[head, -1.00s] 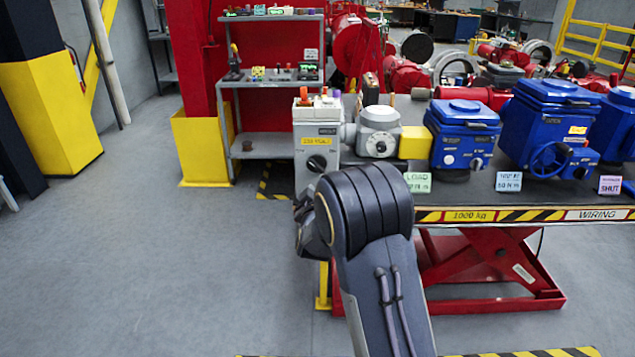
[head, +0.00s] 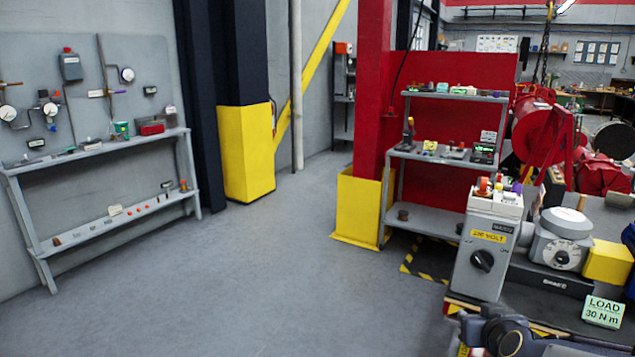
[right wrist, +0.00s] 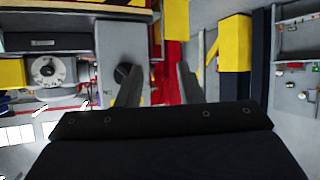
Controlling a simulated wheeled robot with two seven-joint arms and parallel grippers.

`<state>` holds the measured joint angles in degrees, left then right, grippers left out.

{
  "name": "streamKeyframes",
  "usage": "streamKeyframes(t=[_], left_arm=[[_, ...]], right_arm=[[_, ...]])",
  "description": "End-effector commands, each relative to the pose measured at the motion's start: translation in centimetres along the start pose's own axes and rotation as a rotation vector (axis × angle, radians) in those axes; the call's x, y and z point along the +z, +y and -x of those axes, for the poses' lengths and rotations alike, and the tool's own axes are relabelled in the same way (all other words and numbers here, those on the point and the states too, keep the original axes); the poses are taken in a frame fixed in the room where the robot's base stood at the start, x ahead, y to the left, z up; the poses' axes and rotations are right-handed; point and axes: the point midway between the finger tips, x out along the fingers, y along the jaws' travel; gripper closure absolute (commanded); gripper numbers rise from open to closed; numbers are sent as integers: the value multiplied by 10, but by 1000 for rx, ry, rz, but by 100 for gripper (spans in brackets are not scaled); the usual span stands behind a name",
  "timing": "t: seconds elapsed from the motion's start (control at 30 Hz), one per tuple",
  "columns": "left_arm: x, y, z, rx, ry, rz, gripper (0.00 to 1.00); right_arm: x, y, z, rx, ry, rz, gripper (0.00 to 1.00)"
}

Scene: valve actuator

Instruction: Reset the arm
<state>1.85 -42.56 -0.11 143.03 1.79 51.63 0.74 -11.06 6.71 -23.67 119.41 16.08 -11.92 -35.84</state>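My right arm (head: 505,335) shows at the bottom right edge of the head view, low in front of the bench. Its fingertips are hard to make out there. In the right wrist view my right gripper (right wrist: 160,85) has its two dark fingers apart, with nothing seen between them. The grey control box (head: 488,245) with a black knob stands behind the arm; it also shows in the right wrist view (right wrist: 118,45), near the left finger. My left gripper is in neither view.
A grey actuator with a dial (head: 562,240) and a yellow block (head: 607,263) sit on the bench beside the box. A green LOAD sign (head: 603,312) stands in front. A shelf (head: 450,160), yellow column bases (head: 246,153) and wall rack (head: 100,215) surround open floor.

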Motion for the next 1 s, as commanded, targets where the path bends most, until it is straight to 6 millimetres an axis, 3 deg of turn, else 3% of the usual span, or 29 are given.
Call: streamKeyframes(t=[0.03,0.17,0.3,0.43,0.5,0.63,1.0], left_arm=[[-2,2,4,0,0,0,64],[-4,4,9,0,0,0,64],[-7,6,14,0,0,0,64],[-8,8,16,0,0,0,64],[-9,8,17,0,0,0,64],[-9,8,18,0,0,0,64],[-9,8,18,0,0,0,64]], right_arm=[[0,-11,30,-79,-33,-70,66],[23,-47,106,-268,-173,-192,66],[63,-76,184,-375,-348,-244,66],[102,-88,235,-384,-490,-258,66],[118,-90,252,-372,-545,-260,66],[135,-91,267,-351,-602,-263,66],[138,-92,269,-350,-612,-264,66]])
